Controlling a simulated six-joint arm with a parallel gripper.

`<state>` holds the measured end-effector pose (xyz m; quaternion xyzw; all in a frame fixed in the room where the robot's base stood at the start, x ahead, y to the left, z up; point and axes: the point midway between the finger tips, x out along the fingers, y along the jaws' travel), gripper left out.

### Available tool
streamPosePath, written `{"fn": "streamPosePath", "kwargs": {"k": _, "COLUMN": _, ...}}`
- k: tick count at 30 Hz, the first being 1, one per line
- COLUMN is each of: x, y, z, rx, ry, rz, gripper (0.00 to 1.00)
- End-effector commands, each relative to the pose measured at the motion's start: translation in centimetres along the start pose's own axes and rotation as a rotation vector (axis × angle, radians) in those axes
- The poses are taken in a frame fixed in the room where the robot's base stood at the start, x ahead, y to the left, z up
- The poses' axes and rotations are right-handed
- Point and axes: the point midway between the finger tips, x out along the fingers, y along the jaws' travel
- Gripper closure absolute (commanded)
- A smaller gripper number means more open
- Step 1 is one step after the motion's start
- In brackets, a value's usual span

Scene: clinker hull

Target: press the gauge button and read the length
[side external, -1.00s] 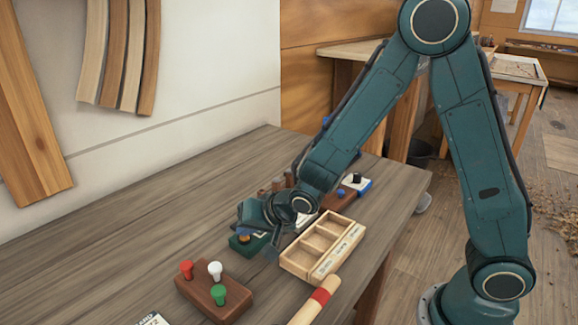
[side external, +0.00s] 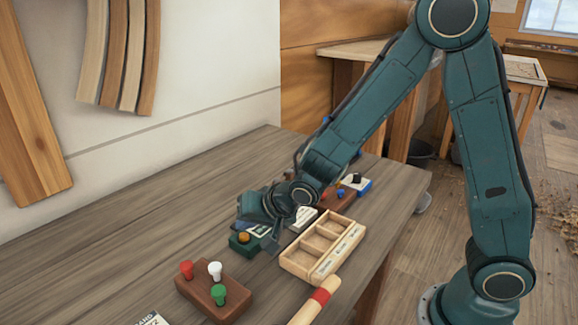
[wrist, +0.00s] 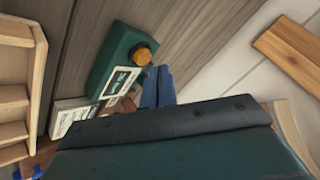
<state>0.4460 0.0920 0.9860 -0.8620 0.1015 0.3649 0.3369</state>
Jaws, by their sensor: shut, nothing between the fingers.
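The gauge (side external: 241,248) is a dark green box with an orange-yellow button (side external: 243,238) on top. In the wrist view the gauge (wrist: 112,58) shows its button (wrist: 142,55) and a pale display (wrist: 121,83) whose characters are too small to read. My gripper (side external: 264,225) is shut and empty, behind and to the right of the button in the side view. In the wrist view its blue fingertips (wrist: 158,82) are just below the button. They look close to it, but I cannot tell whether they touch; the button is not covered.
A pale wooden compartment tray (side external: 322,248) is right of the gauge. A brown block (side external: 205,300) with red, white and green pegs stands in front. Bench at left is clear.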

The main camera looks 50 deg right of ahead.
Motion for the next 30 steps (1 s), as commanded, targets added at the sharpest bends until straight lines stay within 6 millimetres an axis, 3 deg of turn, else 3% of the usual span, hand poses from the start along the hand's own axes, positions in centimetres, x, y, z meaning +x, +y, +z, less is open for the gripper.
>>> {"fn": "streamPosePath", "kwargs": {"k": 14, "x": -0.3, "y": -0.3, "z": -0.3, "rx": 0.0, "ry": 0.002, "rz": -0.002, "gripper": 1.0}}
{"fn": "streamPosePath", "kwargs": {"k": 30, "x": -2.9, "y": -2.2, "z": -2.1, "rx": 0.0, "ry": 0.002, "rz": -0.003, "gripper": 1.0}}
